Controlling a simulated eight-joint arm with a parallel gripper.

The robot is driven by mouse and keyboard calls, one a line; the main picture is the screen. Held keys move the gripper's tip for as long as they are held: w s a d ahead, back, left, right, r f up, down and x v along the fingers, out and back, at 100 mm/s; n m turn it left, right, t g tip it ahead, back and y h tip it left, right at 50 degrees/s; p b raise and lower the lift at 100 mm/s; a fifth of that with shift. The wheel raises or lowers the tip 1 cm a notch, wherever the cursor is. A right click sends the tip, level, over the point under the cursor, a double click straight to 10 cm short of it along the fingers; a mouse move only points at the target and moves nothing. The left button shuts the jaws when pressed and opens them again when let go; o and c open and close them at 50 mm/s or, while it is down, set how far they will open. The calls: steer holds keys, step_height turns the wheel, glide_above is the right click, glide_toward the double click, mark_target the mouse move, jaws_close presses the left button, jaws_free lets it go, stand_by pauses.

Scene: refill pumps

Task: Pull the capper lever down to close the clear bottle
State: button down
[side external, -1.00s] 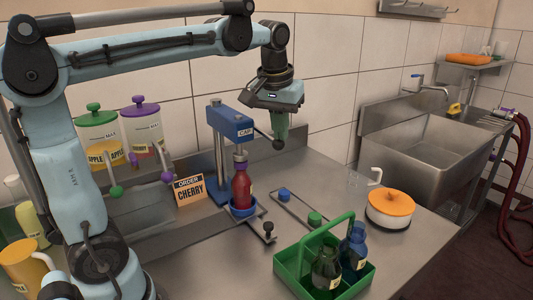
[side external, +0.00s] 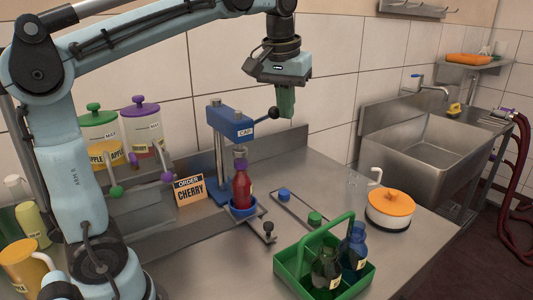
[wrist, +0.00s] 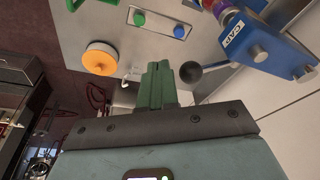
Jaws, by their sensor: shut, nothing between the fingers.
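The blue capper (side external: 231,122), marked CAP, stands on a post at the middle of the counter; its head also shows in the wrist view (wrist: 265,45). Its lever points right and slightly upward, ending in a dark ball knob (side external: 274,113). The clear bottle (side external: 241,189), with red contents, stands upright in a blue holder (side external: 243,211) under the head. A purple piece (side external: 240,164) is at the bottle's top; whether it is seated cannot be told. My gripper (side external: 287,114) is shut and empty, its green fingers close beside the knob (wrist: 190,72); contact is unclear.
A CHERRY order sign (side external: 189,190) stands left of the capper. A green carrier (side external: 289,268) with dark bottles is at the front. An orange-lidded pot (side external: 390,208) is at the right, before the sink (side external: 425,145). Pump jars line the left back.

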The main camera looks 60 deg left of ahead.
steer(key=w+v, duration=0.1)
steer(key=v, duration=0.5)
steer(key=shift+w+a+r, duration=0.15)
steer(key=shift+a+r, duration=0.15)
steer(key=shift+a, duration=0.05)
